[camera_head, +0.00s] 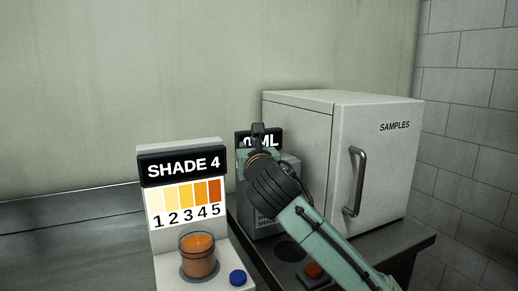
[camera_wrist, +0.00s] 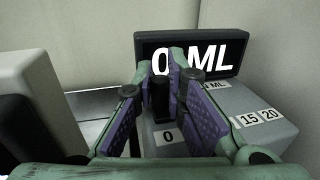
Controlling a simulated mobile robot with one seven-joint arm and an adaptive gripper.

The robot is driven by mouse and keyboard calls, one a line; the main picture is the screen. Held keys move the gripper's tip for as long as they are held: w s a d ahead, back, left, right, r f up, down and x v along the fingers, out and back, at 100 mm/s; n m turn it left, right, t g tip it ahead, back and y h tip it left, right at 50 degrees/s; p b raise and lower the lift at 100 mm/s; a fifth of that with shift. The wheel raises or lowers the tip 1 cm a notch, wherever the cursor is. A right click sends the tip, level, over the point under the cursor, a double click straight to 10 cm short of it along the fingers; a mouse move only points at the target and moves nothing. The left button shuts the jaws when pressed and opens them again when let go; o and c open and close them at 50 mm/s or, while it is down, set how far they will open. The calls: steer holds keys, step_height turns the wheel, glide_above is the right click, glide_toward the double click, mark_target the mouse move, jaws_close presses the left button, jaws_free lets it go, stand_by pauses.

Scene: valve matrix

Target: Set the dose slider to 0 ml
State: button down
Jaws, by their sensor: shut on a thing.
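The dose slider's black knob (camera_wrist: 160,100) stands between the purple finger pads of my gripper (camera_wrist: 172,84), which is shut on it. The knob is by the label "0" on the grey dose unit (camera_wrist: 222,103); labels 15 and 20 are to the right. The black display (camera_wrist: 218,52) behind reads 0 ML, partly covered by a finger. In the head view my gripper (camera_head: 254,152) is at the dose unit (camera_head: 262,225) and hides the knob and part of the display (camera_head: 243,137).
Left is a shade unit (camera_head: 160,240) reading SHADE 4, with a cup of orange liquid (camera_head: 198,260) and a blue button (camera_head: 238,277). Right is a white SAMPLES cabinet (camera_head: 378,165) with a handle (camera_head: 356,182). An orange button (camera_head: 313,270) is beside my arm.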

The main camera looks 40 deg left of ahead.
steer(key=shift+s+a, duration=0.15)
steer(key=shift+s, duration=0.05)
steer(key=c, duration=1.6)
jaws_free()
steer(key=v, duration=1.2)
